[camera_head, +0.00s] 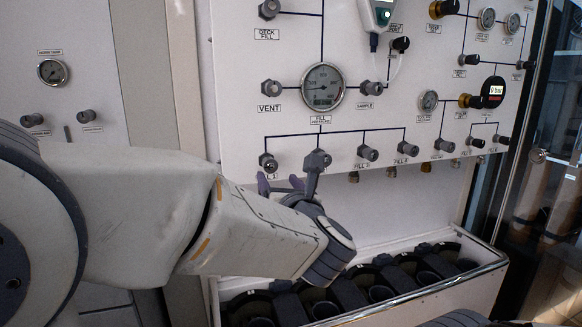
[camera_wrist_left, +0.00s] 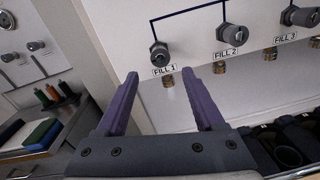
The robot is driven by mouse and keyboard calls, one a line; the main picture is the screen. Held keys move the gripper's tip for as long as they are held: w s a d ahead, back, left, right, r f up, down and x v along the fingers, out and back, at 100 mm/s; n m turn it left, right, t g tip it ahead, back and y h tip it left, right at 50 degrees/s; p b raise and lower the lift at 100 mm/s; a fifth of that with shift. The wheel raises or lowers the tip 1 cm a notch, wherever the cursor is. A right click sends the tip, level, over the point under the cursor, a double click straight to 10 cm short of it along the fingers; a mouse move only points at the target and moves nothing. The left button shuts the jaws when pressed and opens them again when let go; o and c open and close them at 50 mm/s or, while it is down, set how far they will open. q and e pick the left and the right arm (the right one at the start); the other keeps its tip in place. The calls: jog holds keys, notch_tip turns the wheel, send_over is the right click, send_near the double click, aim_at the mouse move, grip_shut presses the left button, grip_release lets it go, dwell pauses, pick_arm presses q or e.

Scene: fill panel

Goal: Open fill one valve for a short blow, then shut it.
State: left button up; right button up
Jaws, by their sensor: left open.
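The fill one valve (camera_head: 268,161) is a dark round knob at the left end of the lower row on the white panel. In the left wrist view the valve (camera_wrist_left: 160,54) sits above its FILL 1 label (camera_wrist_left: 164,71). My left gripper (camera_head: 280,183) has purple fingers, open and empty, just below the valve in the head view. In the left wrist view the gripper (camera_wrist_left: 158,77) points at the panel, with the knob just beyond and above the gap between the fingertips. I see no contact. My left wrist partly hides the label in the head view. My right gripper is not seen.
The FILL 2 valve (camera_wrist_left: 230,34) and FILL 3 valve (camera_wrist_left: 299,16) are close on the right. The fill pressure gauge (camera_head: 322,86) is above. A rack (camera_head: 497,262) with dark round holders stands below the panel. A tray (camera_wrist_left: 22,147) lies at lower left.

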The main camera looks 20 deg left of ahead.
aim_at(271, 167)
pick_arm(q)
jog(key=x, duration=0.8)
jog(key=shift+s, duration=0.1)
grip_shut()
